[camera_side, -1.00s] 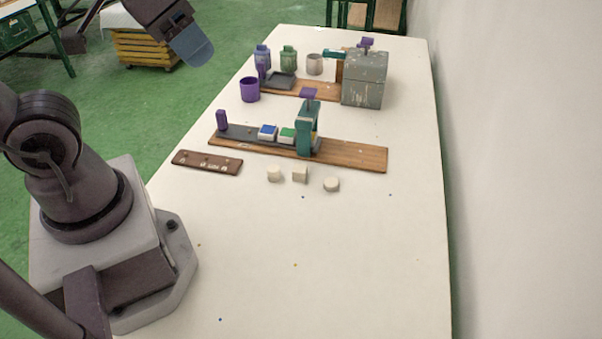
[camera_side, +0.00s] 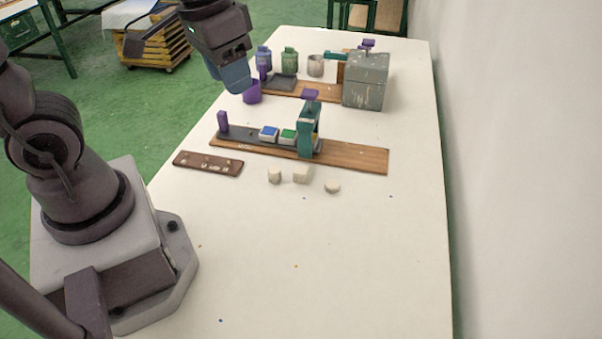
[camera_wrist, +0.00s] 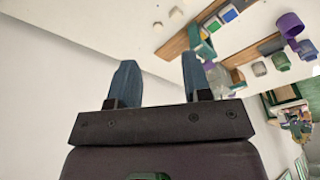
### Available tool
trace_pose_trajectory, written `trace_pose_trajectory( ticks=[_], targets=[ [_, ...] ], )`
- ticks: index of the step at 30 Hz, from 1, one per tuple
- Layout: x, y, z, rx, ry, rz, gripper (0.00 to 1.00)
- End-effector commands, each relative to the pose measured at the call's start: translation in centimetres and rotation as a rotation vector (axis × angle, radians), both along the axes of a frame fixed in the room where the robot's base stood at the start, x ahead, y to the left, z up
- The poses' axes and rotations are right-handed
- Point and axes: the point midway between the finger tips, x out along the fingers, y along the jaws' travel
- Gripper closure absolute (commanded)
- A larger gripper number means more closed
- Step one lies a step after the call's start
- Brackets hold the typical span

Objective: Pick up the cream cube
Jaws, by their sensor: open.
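The cream cube (camera_side: 301,173) stands on the white table in the side view, between two other cream pieces. A cream piece (camera_side: 274,176) is to its left and a round, flat one (camera_side: 332,187) to its right. My gripper (camera_side: 238,88) is high above the table's left edge, up and left of the cube and well apart from it. In the wrist view my gripper's two blue fingers (camera_wrist: 158,65) are spread with nothing between them. Two small cream pieces (camera_wrist: 176,14) show near the top there; I cannot tell surely which is the cube.
Behind the cube is a wooden board (camera_side: 350,157) with paint trays and a teal press (camera_side: 309,132). A brown strip (camera_side: 207,163) lies to the left. A purple cup (camera_side: 252,94), jars and a grey box (camera_side: 365,80) stand farther back. The front of the table is clear.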

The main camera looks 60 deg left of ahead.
Motion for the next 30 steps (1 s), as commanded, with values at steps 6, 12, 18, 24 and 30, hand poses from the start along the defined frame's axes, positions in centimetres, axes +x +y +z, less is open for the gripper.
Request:
trace_pose_trajectory(
  ticks=[6,12,18,24,30],
  targets=[
    [4.9,1.3,-5.8,-0.028,0.167,0.168,0.55],
    [8.8,2.8,-12.3,-0.033,0.258,0.368,0.55],
    [12.1,4.0,-16.8,-0.036,0.255,0.567,0.55],
    [14.2,4.2,-16.7,-0.061,0.177,0.707,0.55],
    [14.0,4.2,-20.1,-0.06,0.182,0.713,0.55]
  ],
)
